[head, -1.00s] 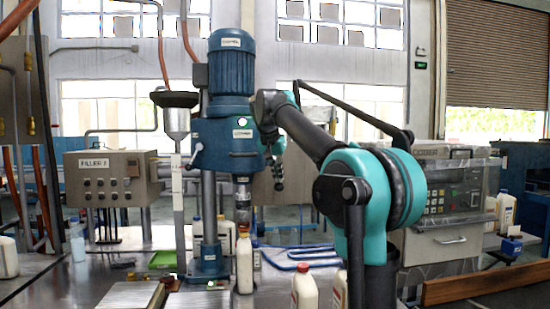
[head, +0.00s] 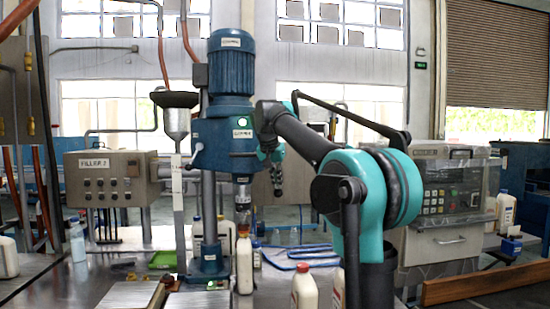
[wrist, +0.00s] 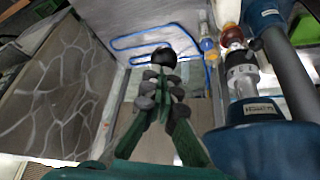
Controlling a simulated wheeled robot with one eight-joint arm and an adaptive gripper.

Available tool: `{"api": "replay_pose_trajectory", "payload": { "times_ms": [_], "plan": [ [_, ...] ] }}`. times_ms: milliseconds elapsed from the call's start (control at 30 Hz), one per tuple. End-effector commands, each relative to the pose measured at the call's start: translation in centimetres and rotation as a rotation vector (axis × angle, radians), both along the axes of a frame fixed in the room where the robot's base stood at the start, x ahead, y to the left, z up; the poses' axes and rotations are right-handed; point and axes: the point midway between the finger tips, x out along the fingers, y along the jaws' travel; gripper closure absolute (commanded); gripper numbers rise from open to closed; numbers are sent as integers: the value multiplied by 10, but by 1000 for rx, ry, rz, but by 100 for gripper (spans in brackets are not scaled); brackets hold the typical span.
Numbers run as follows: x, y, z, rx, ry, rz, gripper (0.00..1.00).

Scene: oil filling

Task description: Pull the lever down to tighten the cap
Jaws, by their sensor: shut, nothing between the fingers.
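The capping machine (head: 224,140) stands left of centre in the head view, with a blue motor on top and a metal chuck (head: 242,194) below. A white bottle (head: 244,264) with a brown-red cap stands upright under the chuck. The chuck (wrist: 242,74) and the cap (wrist: 232,36) show at the right of the wrist view. I cannot tell whether they touch. A black round knob (wrist: 163,58), which looks like the lever's end, is just beyond my gripper's fingertips (wrist: 164,78); contact is unclear. My gripper (head: 277,192) is shut and empty, right of the machine. The lever's shaft is hidden.
White bottles (head: 305,288) stand on the metal table in front of my arm. Blue tubing (head: 300,252) lies behind them. A grey control box (head: 110,178) is at the left, and a machine with a keypad (head: 440,205) is at the right.

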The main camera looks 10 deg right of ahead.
Motion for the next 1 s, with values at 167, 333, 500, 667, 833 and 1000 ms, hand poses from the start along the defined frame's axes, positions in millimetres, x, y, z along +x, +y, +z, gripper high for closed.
{"api": "replay_pose_trajectory", "payload": {
  "times_ms": [167,333,500,667,833,1000],
  "plan": [
    [7,0,-7,0,0,0,100],
    [14,0,-17,0,-1,-1,100],
    [15,0,-18,0,-1,0,100],
    [15,0,-18,0,-1,0,100],
    [20,0,-22,0,-1,-1,100],
    [24,0,-27,0,-1,0,100]
  ]
}}
